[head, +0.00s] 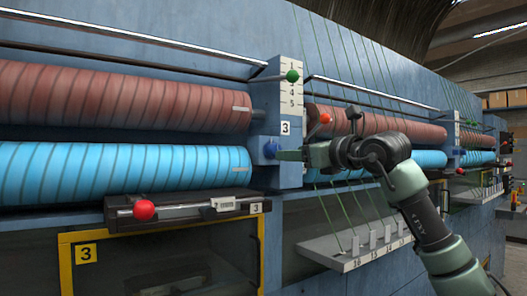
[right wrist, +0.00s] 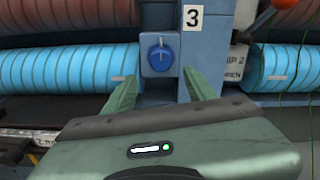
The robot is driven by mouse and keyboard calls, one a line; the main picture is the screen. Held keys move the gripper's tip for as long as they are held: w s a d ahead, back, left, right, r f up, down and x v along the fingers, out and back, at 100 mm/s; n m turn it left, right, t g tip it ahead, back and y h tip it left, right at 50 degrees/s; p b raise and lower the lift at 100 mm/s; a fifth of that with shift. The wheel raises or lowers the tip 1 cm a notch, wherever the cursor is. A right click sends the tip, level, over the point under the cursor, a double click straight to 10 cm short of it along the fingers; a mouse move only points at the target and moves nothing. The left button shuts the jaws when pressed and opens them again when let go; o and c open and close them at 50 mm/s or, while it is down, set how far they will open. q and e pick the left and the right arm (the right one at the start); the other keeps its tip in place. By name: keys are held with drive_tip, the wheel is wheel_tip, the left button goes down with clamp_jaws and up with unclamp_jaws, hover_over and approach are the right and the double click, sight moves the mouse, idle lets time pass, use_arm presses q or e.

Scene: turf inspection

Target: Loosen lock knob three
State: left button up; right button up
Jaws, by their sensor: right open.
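Lock knob three is a round blue knob on a blue block of the post, in the head view (head: 271,149) and the right wrist view (right wrist: 160,54). A white plate with a black 3 (head: 285,128) is just above and to the right of it; it also shows in the right wrist view (right wrist: 193,17). My right gripper (head: 279,154) is at the post. In the right wrist view its two green fingers (right wrist: 160,85) stand apart, one to each side of and below the knob, not closed on it. My left gripper is out of view.
Red roller (head: 120,98) and blue roller (head: 110,172) lie left of the post, with more on its right. A green ball handle (head: 292,76) and red ball handles (head: 325,118) stick out nearby. A grey shelf (head: 350,250) with thin green threads is below my right arm.

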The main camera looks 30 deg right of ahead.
sight(277, 148)
drive_tip(key=w+p, duration=0.1)
drive_tip(key=w, duration=0.1)
drive_tip(key=w+r+p, duration=0.1)
drive_tip(key=w+p, duration=0.1)
drive_tip(key=w, duration=0.1)
drive_tip(key=shift+a+r, duration=0.15)
drive_tip(key=shift+w+f+p, duration=0.25)
drive_tip(key=shift+w+p, duration=0.25)
drive_tip(key=shift+w, duration=0.55)
drive_tip(key=c, duration=1.2)
clamp_jaws()
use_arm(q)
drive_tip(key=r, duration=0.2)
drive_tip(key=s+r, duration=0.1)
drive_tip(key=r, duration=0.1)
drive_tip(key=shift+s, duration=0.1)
